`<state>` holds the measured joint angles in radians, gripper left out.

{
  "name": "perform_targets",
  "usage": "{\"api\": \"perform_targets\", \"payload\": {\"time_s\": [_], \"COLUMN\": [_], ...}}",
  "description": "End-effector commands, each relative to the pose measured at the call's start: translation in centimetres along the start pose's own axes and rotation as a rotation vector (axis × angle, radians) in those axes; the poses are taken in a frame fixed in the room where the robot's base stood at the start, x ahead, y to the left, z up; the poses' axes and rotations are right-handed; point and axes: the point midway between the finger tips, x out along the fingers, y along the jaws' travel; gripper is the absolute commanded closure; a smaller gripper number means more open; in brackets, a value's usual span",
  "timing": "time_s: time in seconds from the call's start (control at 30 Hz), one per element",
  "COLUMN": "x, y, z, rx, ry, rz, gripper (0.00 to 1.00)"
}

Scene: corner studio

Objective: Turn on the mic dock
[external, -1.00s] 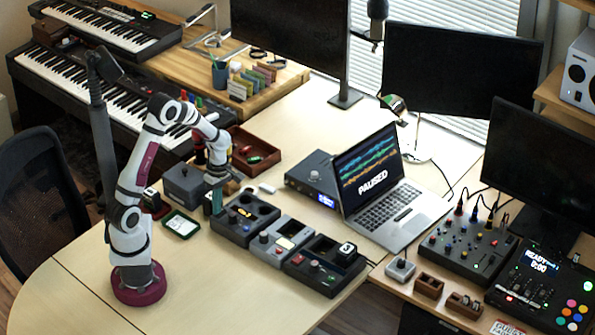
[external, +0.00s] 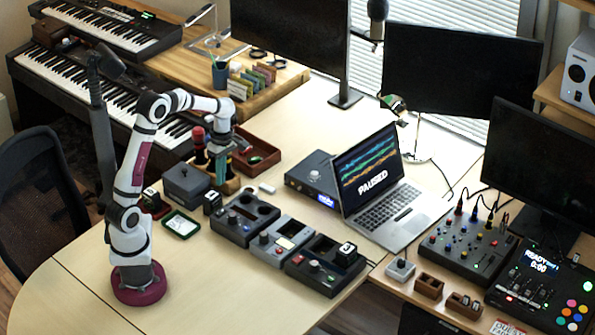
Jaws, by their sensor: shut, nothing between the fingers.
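Three low control modules stand in a row on the light table: a dark left one (external: 262,226) with a knob and round recesses, a grey middle one (external: 293,232), and a dark right one (external: 327,283) with a red button and a white-topped cube (external: 346,250). I cannot read which is the mic dock. My gripper (external: 220,179) is shut and empty, pointing down above and left of the left module, by the wooden holder. A small dark cube (external: 211,204) sits below it, beside the left module.
The wooden holder (external: 229,187) with upright red-topped and dark items is close to my gripper. A grey box (external: 185,183), a green-rimmed tray (external: 181,225), a red-brown bin (external: 262,147) and a laptop (external: 385,205) stand around. The table's front left is clear.

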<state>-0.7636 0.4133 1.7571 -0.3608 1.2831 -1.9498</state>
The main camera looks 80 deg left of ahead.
Motion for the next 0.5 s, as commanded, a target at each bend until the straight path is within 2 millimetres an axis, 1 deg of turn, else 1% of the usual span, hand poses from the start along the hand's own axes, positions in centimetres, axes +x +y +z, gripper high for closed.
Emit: {"api": "perform_targets", "payload": {"time_s": [0.03,0.1,0.2,0.33,0.5], "x": [-1.0,-2.3,-3.5,-4.3,-4.4], "y": [0.1,0.0,0.0,0.0,0.0], "z": [0.0,0.0,0.0,0.0,0.0], "rx": [-0.001,0.0,-0.001,0.0,-0.001], "ry": [-0.001,0.0,-0.001,0.0,0.0], "rz": [0.003,0.003,0.001,-0.001,-0.001], "gripper": [1.0,1.0,1.0,1.0,1.0]}}
